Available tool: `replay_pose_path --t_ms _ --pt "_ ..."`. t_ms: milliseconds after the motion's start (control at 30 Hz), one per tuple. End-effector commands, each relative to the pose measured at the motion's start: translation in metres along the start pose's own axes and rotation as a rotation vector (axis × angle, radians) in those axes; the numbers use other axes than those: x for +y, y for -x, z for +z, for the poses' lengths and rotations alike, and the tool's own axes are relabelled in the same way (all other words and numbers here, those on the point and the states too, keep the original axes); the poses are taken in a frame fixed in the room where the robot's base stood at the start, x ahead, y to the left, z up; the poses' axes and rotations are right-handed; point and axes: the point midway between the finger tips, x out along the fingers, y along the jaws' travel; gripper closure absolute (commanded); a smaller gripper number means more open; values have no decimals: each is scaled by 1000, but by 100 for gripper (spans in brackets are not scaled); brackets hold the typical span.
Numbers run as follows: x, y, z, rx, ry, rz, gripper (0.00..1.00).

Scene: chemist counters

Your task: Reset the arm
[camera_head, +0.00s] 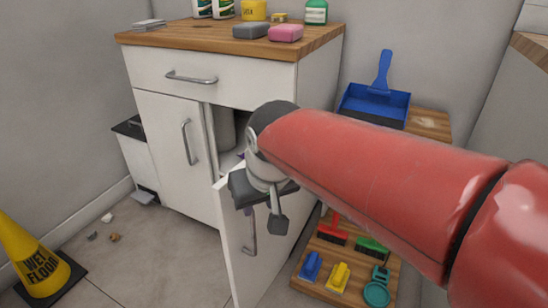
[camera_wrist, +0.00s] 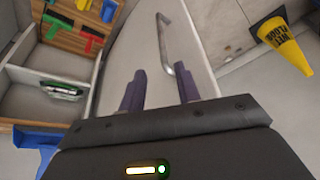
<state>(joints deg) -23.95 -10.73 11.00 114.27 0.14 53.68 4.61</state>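My arm reaches in from the right of the head view, and my gripper (camera_head: 276,218) hangs in front of the open right door (camera_head: 236,262) of the white cabinet (camera_head: 172,150). In the wrist view my gripper (camera_wrist: 161,78) has its two dark fingers apart with nothing held between them. The door's metal handle (camera_wrist: 166,40) lies just beyond the fingertips, and I see no clear contact. The handle also shows in the head view (camera_head: 252,238). My arm hides part of the cabinet's opening.
A board with coloured brushes (camera_head: 340,262) lies right of the open door. A blue dustpan (camera_head: 376,100) stands behind my arm. A yellow wet-floor cone (camera_head: 32,258) stands at the lower left. Sponges and bottles sit on the wooden top (camera_head: 185,36). Floor left of the door is mostly clear.

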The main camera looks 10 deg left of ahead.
Motion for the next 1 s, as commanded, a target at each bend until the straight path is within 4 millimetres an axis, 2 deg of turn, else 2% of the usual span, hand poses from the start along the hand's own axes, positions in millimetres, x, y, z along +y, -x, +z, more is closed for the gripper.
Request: replay_pose_path --t_ms 67,167,267,333,400,500,600,700,1000 --pt "5 4 2 2 -10 6 67" --pt "29 22 14 14 -59 36 67" --pt "70 51 44 33 -155 90 67" --pt "96 71 72 47 -232 129 67" --pt "116 85 102 59 -306 162 67" --pt "134 99 138 76 -393 197 67" --pt "141 105 163 88 -451 217 67" --pt "144 106 176 93 -479 226 67" --pt "144 104 179 93 -483 227 67"
